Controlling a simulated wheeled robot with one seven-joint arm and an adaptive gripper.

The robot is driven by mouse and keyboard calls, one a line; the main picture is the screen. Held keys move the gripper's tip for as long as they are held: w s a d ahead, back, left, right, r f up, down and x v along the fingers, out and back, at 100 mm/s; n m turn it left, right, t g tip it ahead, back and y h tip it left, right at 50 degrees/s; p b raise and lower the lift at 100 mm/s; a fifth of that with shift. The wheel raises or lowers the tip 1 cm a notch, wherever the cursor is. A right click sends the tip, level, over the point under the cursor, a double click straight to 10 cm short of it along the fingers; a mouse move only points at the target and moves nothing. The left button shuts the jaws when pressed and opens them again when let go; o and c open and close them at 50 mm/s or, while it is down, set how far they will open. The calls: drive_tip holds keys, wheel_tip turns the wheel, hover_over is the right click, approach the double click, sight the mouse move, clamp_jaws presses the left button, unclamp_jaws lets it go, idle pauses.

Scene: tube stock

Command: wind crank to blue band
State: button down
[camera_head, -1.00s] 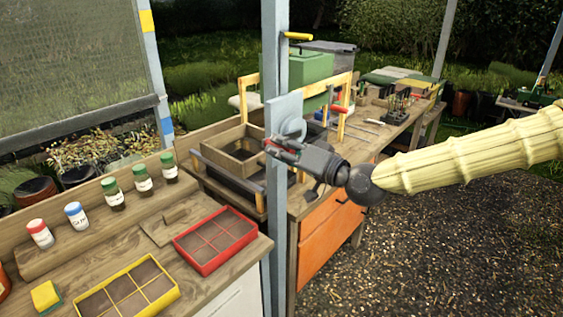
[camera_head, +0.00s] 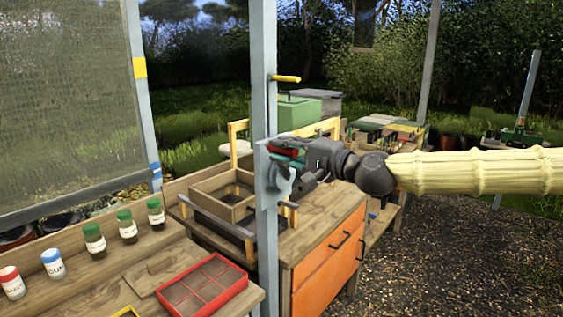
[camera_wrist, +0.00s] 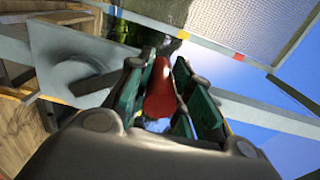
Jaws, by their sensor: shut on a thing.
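My gripper (camera_head: 290,156) is shut on the red crank handle (camera_wrist: 161,90), which shows between the green-lined fingers in the wrist view. The crank's grey round hub (camera_head: 281,181) is mounted on the grey post (camera_head: 264,80), and the gripper sits just above it. The mesh screen (camera_head: 65,100) hangs at the left, and the right end of its bottom bar (camera_head: 80,197) is about level with the blue band (camera_head: 156,170) on the left post. A yellow band (camera_head: 140,67) is higher on that post. The wrist view also shows a yellow band (camera_wrist: 183,35) and a red band (camera_wrist: 239,57).
A yellow peg (camera_head: 286,79) sticks out of the crank post above the gripper. Below left, a bench holds a red tray (camera_head: 240,290) and several capped jars. A wooden box (camera_head: 222,200) and orange drawers (camera_head: 325,265) stand behind the post.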

drive_tip(key=shift+w+d+r+m, duration=0.2)
drive_tip(key=shift+r+m, duration=0.05)
drive_tip(key=shift+m, duration=0.05)
drive_tip(key=c, duration=1.3)
unclamp_jaws()
drive_tip(key=shift+o, duration=0.2)
drive_tip(key=shift+d, duration=0.1)
drive_tip(key=v, duration=1.2)
drive_tip(key=shift+f, duration=0.1)
drive_tip(key=shift+f, duration=0.1)
